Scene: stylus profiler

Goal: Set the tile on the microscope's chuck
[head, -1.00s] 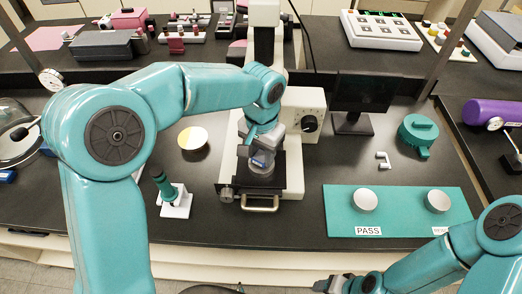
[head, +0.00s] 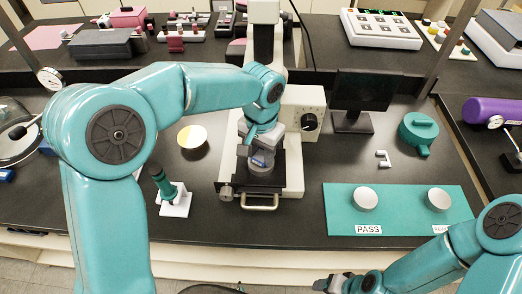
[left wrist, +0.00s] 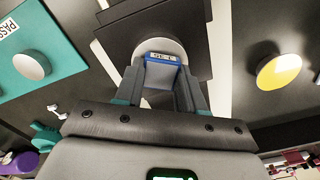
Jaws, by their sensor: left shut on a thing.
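The microscope (head: 294,150) is cream-white with a dark stage, and its round pale chuck (head: 261,170) is in the middle of that stage. My left gripper (head: 262,153) is over the chuck, shut on the small tile (head: 259,161), which has a blue edge and a label. In the left wrist view the tile (left wrist: 162,58) is between the two fingers, with the pale chuck (left wrist: 172,46) behind it. I cannot tell whether the tile touches the chuck. My right gripper (head: 326,284) is low at the front edge, and its jaws are unclear.
A teal mat (head: 400,208) with two round pale stands and a PASS label is at right. A dark monitor (head: 360,98) and a teal round holder (head: 418,133) stand behind it. Left of the microscope are a golden disc (head: 192,137) and a green-handled tool in a white stand (head: 175,196).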

